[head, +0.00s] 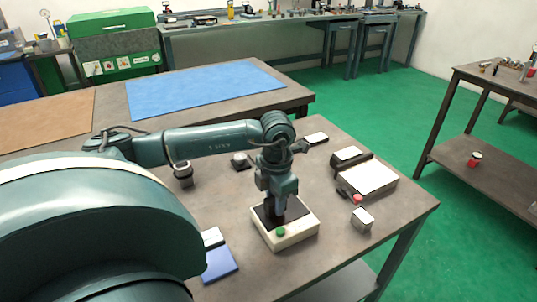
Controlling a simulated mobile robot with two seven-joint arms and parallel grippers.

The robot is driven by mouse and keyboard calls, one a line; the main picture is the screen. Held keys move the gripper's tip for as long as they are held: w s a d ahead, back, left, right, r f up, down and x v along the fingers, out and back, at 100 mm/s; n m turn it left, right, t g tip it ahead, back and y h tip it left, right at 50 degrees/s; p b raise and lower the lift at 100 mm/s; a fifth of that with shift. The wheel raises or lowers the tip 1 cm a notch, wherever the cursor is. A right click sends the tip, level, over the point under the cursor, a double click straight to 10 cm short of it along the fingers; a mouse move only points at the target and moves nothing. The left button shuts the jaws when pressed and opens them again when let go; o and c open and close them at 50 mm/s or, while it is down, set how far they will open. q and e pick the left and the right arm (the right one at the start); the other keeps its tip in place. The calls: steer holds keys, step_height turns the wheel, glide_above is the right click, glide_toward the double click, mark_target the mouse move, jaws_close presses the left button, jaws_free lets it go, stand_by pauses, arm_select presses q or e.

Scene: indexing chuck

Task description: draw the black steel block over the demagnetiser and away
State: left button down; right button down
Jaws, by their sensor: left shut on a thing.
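A cream box with a dark top plate and a green button, which looks like the demagnetiser (296,234), stands near the front of the table. My left gripper (276,212) points straight down over its dark top. It is shut on a dark thing, seemingly the black steel block, low at or just above the plate. The block is mostly hidden by the fingers and blends with the dark plate, so I cannot tell whether it touches. My right gripper is not in view.
A grey device with a white top (370,180) and red knob stands to the right of the demagnetiser, with a small metallic block (362,219) in front of it. A blue pad (219,264) lies front left.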

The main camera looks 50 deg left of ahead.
arm_select(q)
steer(key=shift+w+d+b, duration=0.15)
steer(key=shift+w+d, duration=0.2)
steer(key=shift+w, duration=0.75)
steer(key=shift+w+d+b, duration=0.2)
steer(key=shift+w+d, duration=0.1)
steer(key=shift+w, duration=0.85)
steer(key=shift+w+d+b, duration=0.15)
steer(key=shift+w+d, duration=0.2)
steer(key=shift+w, duration=0.75)
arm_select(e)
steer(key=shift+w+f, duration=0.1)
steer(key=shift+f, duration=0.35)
